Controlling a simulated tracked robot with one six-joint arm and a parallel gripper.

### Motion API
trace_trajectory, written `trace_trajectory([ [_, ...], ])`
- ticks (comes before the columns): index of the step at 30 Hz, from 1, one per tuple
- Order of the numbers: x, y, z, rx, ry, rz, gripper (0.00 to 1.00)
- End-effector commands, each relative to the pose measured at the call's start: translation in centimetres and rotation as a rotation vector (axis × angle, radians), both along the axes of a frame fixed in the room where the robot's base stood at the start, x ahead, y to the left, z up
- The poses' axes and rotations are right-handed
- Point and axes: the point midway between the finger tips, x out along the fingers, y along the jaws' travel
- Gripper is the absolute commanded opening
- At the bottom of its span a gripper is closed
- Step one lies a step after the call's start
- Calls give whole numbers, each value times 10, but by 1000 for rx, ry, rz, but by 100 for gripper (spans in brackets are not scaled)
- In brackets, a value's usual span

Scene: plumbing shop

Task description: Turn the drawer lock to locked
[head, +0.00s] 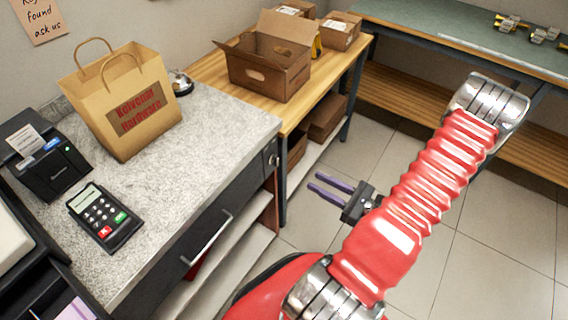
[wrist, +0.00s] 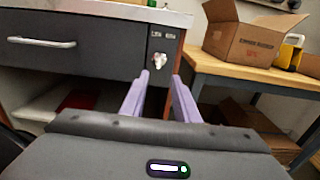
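The drawer lock (wrist: 158,60) is a small silver piece on a dark plate at the right end of the dark drawer front (wrist: 100,48). In the head view the lock (head: 273,160) shows small near the counter's corner. Its exact turn position is too small to tell. The drawer's silver handle (head: 207,238) shows too; the drawer looks shut.
The speckled counter (head: 215,125) holds a paper bag (head: 125,135), a card terminal (head: 105,216), a printer (head: 45,160) and a bell (head: 180,80). A wooden table (head: 213,72) with an open cardboard box (head: 268,70) stands beside it. The tiled floor (head: 440,250) is clear.

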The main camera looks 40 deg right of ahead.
Motion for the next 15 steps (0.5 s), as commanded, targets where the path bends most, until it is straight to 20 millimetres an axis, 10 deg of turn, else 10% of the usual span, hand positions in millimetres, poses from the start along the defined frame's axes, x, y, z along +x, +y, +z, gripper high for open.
trace_trajectory([
  [15,46,18,0,1,0,6,28],
])
